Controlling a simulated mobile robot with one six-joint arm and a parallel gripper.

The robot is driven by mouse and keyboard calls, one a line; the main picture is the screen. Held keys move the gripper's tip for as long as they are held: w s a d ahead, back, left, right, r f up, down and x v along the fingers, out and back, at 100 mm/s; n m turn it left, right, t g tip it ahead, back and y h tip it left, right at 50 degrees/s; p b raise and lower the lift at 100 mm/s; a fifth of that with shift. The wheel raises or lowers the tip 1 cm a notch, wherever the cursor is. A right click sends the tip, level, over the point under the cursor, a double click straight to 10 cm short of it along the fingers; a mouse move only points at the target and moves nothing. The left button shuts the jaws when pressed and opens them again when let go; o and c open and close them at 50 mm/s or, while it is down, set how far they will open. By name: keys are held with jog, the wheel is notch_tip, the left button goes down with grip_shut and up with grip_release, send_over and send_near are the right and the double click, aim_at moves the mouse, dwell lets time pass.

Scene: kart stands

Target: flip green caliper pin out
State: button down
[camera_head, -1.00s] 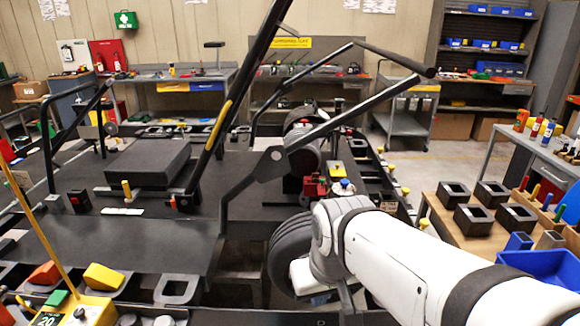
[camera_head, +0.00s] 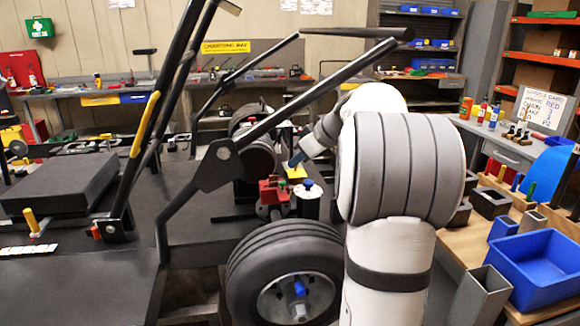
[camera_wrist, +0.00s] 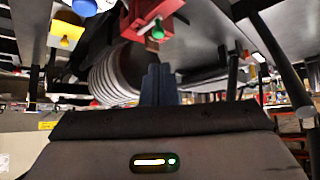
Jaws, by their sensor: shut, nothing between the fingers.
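The red caliper (camera_head: 272,194) sits behind the black front tyre, in the middle of the head view. In the wrist view the caliper (camera_wrist: 138,14) is at the top, with a round green pin (camera_wrist: 158,29) on its side. A small brown block (camera_wrist: 152,46) shows just below the pin. My gripper (camera_wrist: 159,68) is shut and empty, its blue-grey fingertips pointing toward the green pin and apart from it. In the head view my gripper (camera_head: 293,162) is above and right of the caliper, by a yellow block. The green pin is not clear there.
The yellow block (camera_head: 297,171) and a white canister with a blue knob (camera_head: 307,184) stand close beside the caliper. The kart's black bar (camera_head: 300,108) slants above. The tyre (camera_head: 286,262) is in front. A blue bin (camera_head: 535,268) is at right.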

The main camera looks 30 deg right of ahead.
aim_at(281, 183)
jog(key=x, duration=0.8)
jog(key=shift+f, duration=0.1)
